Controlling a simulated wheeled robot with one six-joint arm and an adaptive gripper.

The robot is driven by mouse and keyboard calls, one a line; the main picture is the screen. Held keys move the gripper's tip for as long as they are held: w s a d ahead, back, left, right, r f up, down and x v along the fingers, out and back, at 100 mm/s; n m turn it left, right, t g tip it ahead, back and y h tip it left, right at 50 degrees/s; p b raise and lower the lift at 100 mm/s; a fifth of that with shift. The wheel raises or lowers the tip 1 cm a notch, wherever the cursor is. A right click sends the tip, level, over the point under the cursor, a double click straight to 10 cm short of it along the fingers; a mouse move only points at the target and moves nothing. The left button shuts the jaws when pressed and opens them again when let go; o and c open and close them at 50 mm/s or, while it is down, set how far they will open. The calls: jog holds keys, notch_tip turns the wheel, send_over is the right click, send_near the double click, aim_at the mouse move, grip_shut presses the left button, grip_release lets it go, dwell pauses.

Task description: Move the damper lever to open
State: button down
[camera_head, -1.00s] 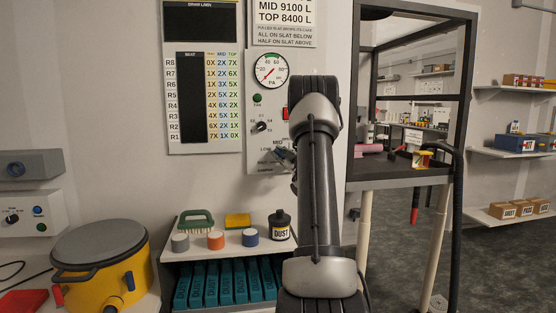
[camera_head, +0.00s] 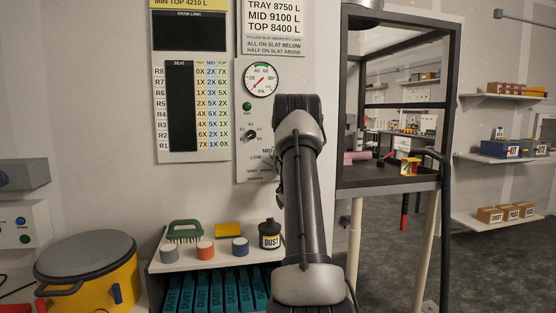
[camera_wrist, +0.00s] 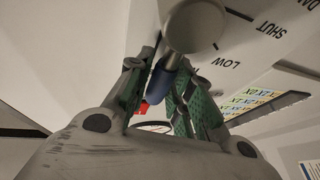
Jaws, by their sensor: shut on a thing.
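The damper lever (camera_wrist: 161,82) shows in the wrist view as a blue grip, with a pale round end (camera_wrist: 195,26) near the camera. My gripper (camera_wrist: 158,92), with green pads, is shut on the lever, one finger on either side of it. The damper scale (camera_wrist: 255,45) beside it reads SHUT and LOW in the wrist view. In the head view the damper panel (camera_head: 256,168) shows MID and LOW at the lower end of the gauge board. There my arm hides the lever and my gripper, so I cannot tell the lever's exact setting.
A pressure gauge (camera_head: 260,79) and a dial knob (camera_head: 251,135) sit above the damper panel. A dark-framed rack (camera_head: 388,184) stands close on the right, and a yellow drum (camera_head: 88,278) at lower left.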

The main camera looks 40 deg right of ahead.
jog(key=shift+s+d+f+m+h, duration=0.15)
jog(key=shift+d+m+h, duration=0.05)
jog(key=shift+m+h, duration=0.25)
jog(key=c, duration=1.3)
grip_release()
jog(key=shift+o, duration=0.2)
jog(key=v, duration=1.2)
